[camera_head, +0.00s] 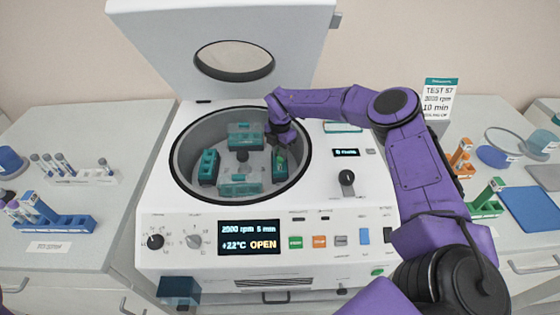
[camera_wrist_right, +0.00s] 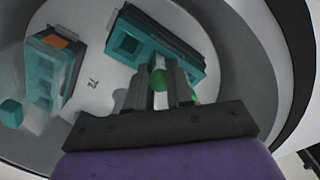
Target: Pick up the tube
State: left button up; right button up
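The green-capped tube (camera_wrist_right: 158,80) shows in the right wrist view, between the two fingers of my right gripper (camera_wrist_right: 163,84). Its lower part is pale. It is at a teal bucket (camera_wrist_right: 142,41) inside the open centrifuge (camera_head: 172,165). In the head view my right gripper (camera_head: 280,143) reaches down into the right side of the centrifuge bowl, and a little green (camera_head: 279,162) shows below it. The fingers are close around the tube; whether they press on it I cannot tell. My left gripper is not in view.
Other teal buckets (camera_head: 208,167) sit in the rotor. The raised lid (camera_head: 225,45) stands behind the bowl. A blue rack (camera_head: 62,224) and a white rack (camera_head: 85,177) hold tubes on the left bench. Orange (camera_head: 463,150) and green (camera_head: 491,192) tube items stand on the right.

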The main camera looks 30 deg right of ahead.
jog(key=shift+w+f, duration=0.1)
jog(key=shift+f, duration=0.05)
notch_tip(320, 180, up, 10)
jog(key=b, duration=0.3)
jog(key=shift+f, duration=0.1)
notch_tip(320, 180, up, 5)
jog(key=p, duration=0.3)
jog(key=shift+r, duration=0.2)
jog(key=shift+f, duration=0.1)
dwell(0.6)
